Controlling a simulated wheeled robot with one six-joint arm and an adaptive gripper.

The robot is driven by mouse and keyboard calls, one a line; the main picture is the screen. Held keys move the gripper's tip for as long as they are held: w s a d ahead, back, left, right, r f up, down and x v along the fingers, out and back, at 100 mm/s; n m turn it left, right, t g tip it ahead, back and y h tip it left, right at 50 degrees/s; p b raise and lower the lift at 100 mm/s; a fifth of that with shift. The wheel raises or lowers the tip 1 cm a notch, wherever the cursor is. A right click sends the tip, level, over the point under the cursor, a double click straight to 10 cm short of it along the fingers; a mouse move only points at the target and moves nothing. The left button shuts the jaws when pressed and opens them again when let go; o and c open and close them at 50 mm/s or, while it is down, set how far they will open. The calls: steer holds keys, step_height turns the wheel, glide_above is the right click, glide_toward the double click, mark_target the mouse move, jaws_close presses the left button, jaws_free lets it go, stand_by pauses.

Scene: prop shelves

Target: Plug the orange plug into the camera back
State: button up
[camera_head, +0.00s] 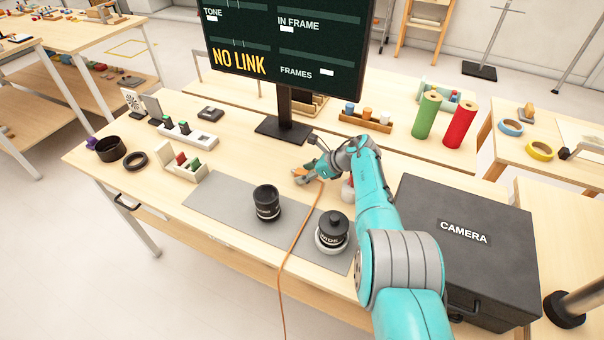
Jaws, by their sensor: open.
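An orange cable (298,232) runs from near my gripper down across the grey mat and over the table's front edge. My gripper (304,174) is open low over the table, just behind the mat. Small orange parts show at its fingers; I cannot tell whether they are the orange plug or whether the fingers touch it. The camera back cannot be made out. A pale object (347,190) is partly hidden behind my arm. A large black case (485,212) marked CAMERA stands at the right.
A black lens (267,203) and a lens marked WIDE (332,233) stand on the grey mat (222,197). A monitor (285,45) reading NO LINK stands behind. A small rack (182,168), a black ring (135,161) and a black cup (109,149) are at left.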

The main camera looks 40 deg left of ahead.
mark_target(306, 173)
jaws_close()
steer(key=shift+r, duration=2.5)
steer(key=v, duration=0.7)
steer(key=shift+r, duration=0.15)
